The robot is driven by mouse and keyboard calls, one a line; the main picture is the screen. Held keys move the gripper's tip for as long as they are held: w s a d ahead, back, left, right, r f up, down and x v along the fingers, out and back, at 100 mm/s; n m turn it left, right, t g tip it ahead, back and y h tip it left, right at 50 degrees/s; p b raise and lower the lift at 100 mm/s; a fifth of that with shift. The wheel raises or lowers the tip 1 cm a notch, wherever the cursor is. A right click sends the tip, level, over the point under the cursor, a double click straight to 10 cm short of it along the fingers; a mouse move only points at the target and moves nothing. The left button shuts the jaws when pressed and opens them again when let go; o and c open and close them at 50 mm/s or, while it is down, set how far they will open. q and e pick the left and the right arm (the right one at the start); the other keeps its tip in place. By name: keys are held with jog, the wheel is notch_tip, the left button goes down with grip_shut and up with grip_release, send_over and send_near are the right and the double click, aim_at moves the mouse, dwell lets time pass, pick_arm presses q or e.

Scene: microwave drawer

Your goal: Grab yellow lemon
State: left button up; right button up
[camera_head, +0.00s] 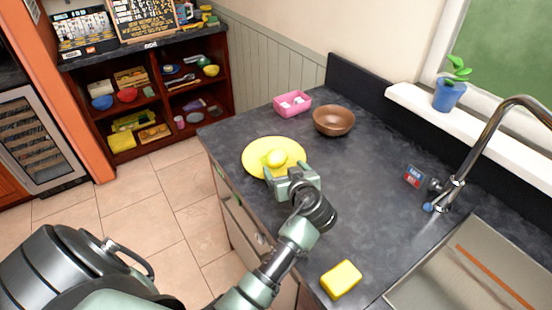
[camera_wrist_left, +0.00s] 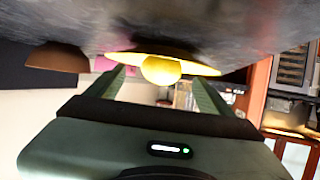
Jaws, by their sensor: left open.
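The yellow lemon (camera_head: 276,158) lies on a yellow plate (camera_head: 256,147) on the dark counter. My left gripper (camera_head: 278,170) is at the near edge of the plate, with its fingers pointing toward the lemon. In the left wrist view, the lemon (camera_wrist_left: 161,69) shows between the two open fingers of the left gripper (camera_wrist_left: 160,85), near their tips, with the plate (camera_wrist_left: 200,67) behind it. I cannot tell whether either finger touches the lemon. My right gripper is not in view.
A brown bowl (camera_head: 334,121) and a pink box (camera_head: 292,104) stand behind the plate. A yellow sponge (camera_head: 341,279) lies near the front edge, beside the sink (camera_head: 440,275) and faucet (camera_head: 455,185). The counter's middle (camera_head: 375,185) is clear.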

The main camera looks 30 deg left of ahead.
aim_at(279, 166)
pick_arm(q)
jog(key=p+x, duration=0.2)
jog(key=x, duration=0.1)
jog(key=shift+a, duration=0.25)
jog(key=shift+w+a+f, duration=0.65)
jog(key=shift+a+f, duration=0.1)
jog(key=shift+a, duration=0.05)
jog(key=shift+d, duration=0.1)
jog(key=shift+f, duration=0.1)
jog(key=c, duration=1.3)
jog(key=shift+c, duration=1.3)
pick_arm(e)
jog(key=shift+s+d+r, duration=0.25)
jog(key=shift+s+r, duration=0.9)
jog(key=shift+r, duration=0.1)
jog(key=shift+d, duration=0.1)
